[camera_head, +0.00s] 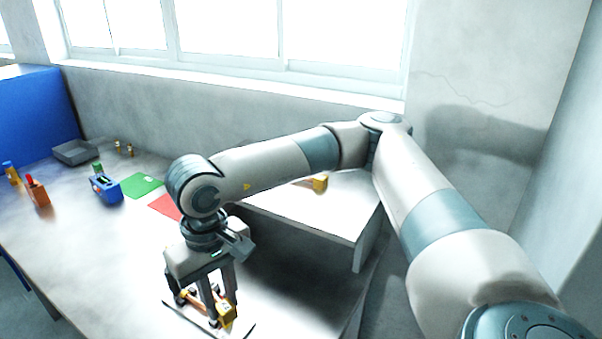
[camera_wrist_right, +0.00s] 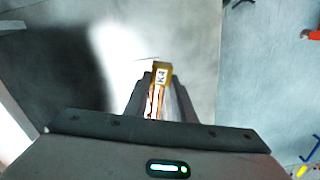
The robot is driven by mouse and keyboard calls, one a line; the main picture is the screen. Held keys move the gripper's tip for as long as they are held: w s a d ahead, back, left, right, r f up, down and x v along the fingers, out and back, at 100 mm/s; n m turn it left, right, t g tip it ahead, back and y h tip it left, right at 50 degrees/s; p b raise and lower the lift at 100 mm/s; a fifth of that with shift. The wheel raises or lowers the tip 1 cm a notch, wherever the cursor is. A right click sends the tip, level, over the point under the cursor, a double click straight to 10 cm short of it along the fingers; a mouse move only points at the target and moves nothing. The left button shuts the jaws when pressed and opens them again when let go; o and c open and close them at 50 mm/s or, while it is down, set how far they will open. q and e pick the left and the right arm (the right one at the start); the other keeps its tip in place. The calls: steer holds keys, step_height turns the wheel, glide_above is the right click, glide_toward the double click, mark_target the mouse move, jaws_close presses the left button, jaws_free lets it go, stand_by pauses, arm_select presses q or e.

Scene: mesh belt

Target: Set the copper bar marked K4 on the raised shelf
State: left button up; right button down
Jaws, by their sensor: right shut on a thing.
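My right gripper (camera_head: 210,300) points down over the front of the table and is shut on the copper bar marked K4. The bar's yellow end (camera_head: 227,315) shows at the fingers. In the right wrist view the bar (camera_wrist_right: 159,88) lies between the fingers, its K4 label facing the camera. A flat light plate (camera_head: 188,317) lies below the gripper; I cannot tell whether the bar touches it. The raised white shelf (camera_head: 345,208) stands right of and behind the gripper, partly hidden by my right arm. My left gripper is out of view.
Another yellow-ended piece (camera_head: 319,183) lies on the shelf. A red mat (camera_head: 164,206), a green mat (camera_head: 141,186), a blue item (camera_head: 105,189) and a grey tray (camera_head: 75,152) are on the table to the left. The shelf's front right looks clear.

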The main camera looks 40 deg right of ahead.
steer(key=shift+d, duration=0.25)
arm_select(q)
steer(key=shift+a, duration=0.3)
arm_select(e)
steer(key=shift+a, duration=0.1)
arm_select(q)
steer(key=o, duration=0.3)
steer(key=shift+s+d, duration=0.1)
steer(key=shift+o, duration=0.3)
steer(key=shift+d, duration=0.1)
arm_select(e)
steer(key=shift+w+d+r, duration=0.2)
steer(key=shift+d+r, duration=0.1)
steer(key=shift+r, duration=0.15)
arm_select(q)
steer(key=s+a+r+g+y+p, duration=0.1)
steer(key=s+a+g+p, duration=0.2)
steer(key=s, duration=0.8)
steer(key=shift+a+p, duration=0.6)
steer(key=shift+p, duration=0.2)
arm_select(e)
steer(key=d+r+n, duration=0.3)
steer(key=d+r, duration=1.2)
steer(key=r, duration=0.2)
steer(key=shift+w+d, duration=0.3)
steer(key=shift+w, duration=0.15)
